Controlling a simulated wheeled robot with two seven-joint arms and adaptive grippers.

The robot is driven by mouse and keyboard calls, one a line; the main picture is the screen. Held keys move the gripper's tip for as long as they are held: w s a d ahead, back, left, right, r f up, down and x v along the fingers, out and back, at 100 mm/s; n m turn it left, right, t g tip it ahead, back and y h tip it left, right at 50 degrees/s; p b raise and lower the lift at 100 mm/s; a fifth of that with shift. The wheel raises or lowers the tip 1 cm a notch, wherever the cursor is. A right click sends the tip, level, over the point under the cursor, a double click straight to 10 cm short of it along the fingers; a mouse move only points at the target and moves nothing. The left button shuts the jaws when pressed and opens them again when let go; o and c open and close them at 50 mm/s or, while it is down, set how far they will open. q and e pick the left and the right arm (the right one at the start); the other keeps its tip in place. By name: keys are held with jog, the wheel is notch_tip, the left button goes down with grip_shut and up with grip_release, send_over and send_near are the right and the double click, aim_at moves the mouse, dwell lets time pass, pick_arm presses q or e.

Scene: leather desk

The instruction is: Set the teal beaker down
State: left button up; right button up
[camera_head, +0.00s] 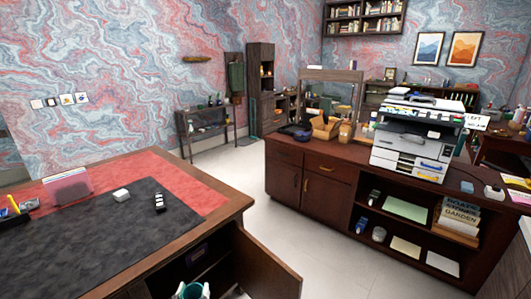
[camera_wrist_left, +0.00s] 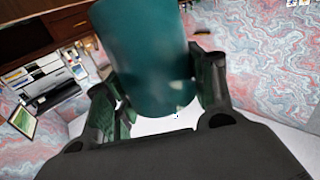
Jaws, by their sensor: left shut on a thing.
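The teal beaker (camera_wrist_left: 145,55) fills the upper middle of the left wrist view. My left gripper (camera_wrist_left: 160,95) is shut on it, with one dark finger on each side. In the head view the beaker and my left gripper (camera_head: 192,291) show only partly, at the bottom edge. They are in front of the desk's open cabinet door, off the desk top. The leather desk (camera_head: 220,195) is at the left of the head view, with a red surface and a dark mat. My right gripper is not in view.
On the desk are a white block (camera_head: 121,195), a small black object (camera_head: 159,202) and a pink file holder (camera_head: 67,187). Much of the dark mat (camera_head: 80,240) is bare. The open cabinet door (camera_head: 265,265) juts out in front. A printer (camera_head: 415,140) stands on a cabinet at right.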

pick_arm(q)
jog(key=shift+r, duration=0.1)
dwell(0.3)
jog(key=d+r+m+g+h, duration=0.2)
jog(key=d+r+m+h, duration=0.2)
jog(key=d+r, duration=0.3)
jog(key=s+d+r+m+g+h, duration=0.1)
jog(key=d+r+m+h, duration=0.3)
jog(key=r, duration=1)
jog(key=shift+d+r+g+h, duration=0.2)
jog(key=shift+d+g+h, duration=0.4)
jog(key=shift+d+h, duration=1.3)
jog(key=shift+d, duration=0.1)
dwell(0.6)
